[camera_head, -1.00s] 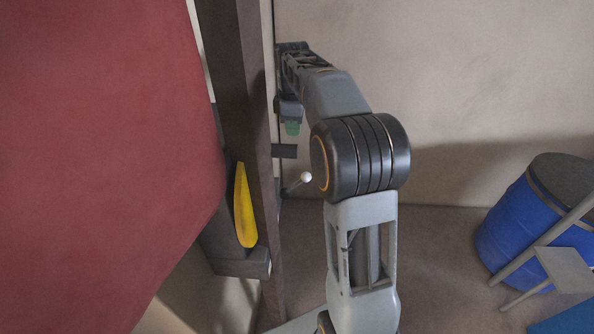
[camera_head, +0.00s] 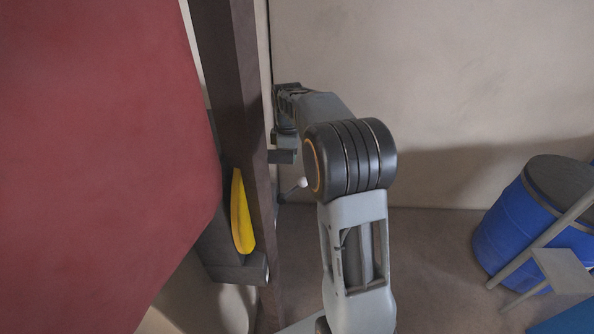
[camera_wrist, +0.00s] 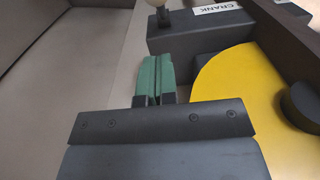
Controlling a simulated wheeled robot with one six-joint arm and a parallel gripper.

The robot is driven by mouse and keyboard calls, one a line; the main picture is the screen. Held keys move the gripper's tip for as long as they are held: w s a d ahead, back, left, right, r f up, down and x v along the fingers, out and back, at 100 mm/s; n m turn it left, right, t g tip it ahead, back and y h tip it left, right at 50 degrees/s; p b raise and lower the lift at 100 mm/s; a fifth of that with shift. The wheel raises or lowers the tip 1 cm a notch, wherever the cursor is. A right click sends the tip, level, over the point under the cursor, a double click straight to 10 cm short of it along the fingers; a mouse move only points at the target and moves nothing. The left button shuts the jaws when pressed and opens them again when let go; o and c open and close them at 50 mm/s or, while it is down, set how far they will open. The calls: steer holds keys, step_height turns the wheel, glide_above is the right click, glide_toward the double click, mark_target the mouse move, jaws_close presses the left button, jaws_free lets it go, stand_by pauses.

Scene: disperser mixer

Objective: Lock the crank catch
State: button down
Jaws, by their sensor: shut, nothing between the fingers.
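In the wrist view a dark box (camera_wrist: 190,34) carries a white label reading CRANK (camera_wrist: 215,9). A short lever (camera_wrist: 163,18) with a pale ball knob (camera_wrist: 155,3) stands on it, cut off by the top edge. My gripper (camera_wrist: 154,60) has green fingertips pressed together, empty, on the near side of the box; I cannot tell whether they touch it. In the head view a white-knobbed lever (camera_head: 301,183) sticks out to the right of a dark post, below a small dark block (camera_head: 282,156). My wrist is just above that block, and the fingertips are hidden there.
A yellow curved part (camera_wrist: 225,85) lies right of my fingers; a yellow piece (camera_head: 242,212) also shows on the post's left side. The dark post (camera_head: 240,90) and a large red body (camera_head: 100,150) fill the left. A blue drum (camera_head: 520,225) stands far right.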

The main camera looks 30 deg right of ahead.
glide_above(293, 190)
steer(key=f, duration=0.3)
steer(key=d+f, duration=0.1)
steer(key=shift+w+f+p, duration=0.15)
steer(key=shift+w+p, duration=0.1)
steer(key=shift+p, duration=0.1)
steer(key=shift+s+d+f, duration=0.25)
steer(key=shift+d+f, duration=0.05)
steer(key=shift+f, duration=0.3)
steer(key=shift+f, duration=0.1)
